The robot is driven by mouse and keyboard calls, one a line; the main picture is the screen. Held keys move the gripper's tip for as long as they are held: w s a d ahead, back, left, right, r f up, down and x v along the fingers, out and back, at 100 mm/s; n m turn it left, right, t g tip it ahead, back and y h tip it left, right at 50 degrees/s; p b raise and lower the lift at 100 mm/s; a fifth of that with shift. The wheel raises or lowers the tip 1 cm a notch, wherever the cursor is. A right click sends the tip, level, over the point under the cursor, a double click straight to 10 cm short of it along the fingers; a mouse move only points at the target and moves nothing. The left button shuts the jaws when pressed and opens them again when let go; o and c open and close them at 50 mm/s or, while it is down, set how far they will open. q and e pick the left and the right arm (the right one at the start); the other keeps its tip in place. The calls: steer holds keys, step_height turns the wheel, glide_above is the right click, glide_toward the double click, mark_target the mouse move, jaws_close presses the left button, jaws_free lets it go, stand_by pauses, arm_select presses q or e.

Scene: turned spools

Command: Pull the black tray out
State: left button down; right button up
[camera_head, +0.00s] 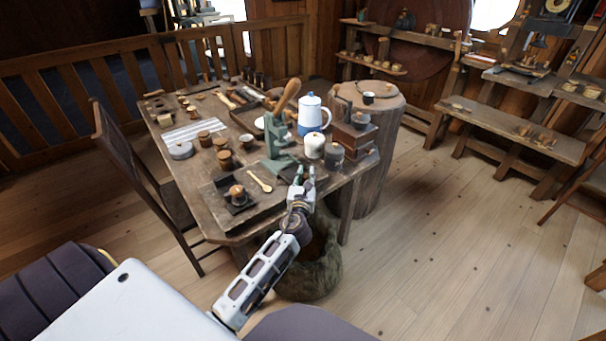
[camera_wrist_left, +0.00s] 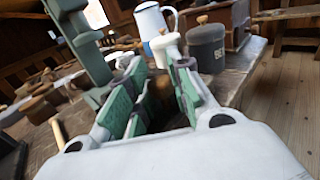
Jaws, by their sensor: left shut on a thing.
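The black tray (camera_head: 288,173) shows as a dark flat piece at the front edge of the wooden table, just right of the foot of the green press (camera_head: 279,150). My left gripper (camera_head: 304,174) is at that edge, its fingers against the tray's right side, and is shut on it. In the left wrist view the green-padded fingers (camera_wrist_left: 157,90) stand close around something dark; the fingers hide most of the tray there. My right gripper is not in view.
A white lidded jar (camera_head: 314,146) and a dark grey canister (camera_head: 334,156) stand close behind the gripper. A blue-white jug (camera_head: 310,114) is farther back. A wooden spoon (camera_head: 260,182) lies left. A rough basket (camera_head: 318,270) stands below.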

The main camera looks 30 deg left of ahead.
arm_select(q)
steer(key=c, duration=1.3)
jaws_free()
steer(key=shift+c, duration=0.2)
steer(key=shift+o, duration=0.3)
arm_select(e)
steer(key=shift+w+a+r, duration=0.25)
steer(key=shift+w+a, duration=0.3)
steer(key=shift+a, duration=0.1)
arm_select(q)
steer(key=v, duration=1.2)
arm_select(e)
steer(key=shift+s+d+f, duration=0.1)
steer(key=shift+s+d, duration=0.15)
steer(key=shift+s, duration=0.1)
arm_select(q)
steer(key=shift+f, duration=0.1)
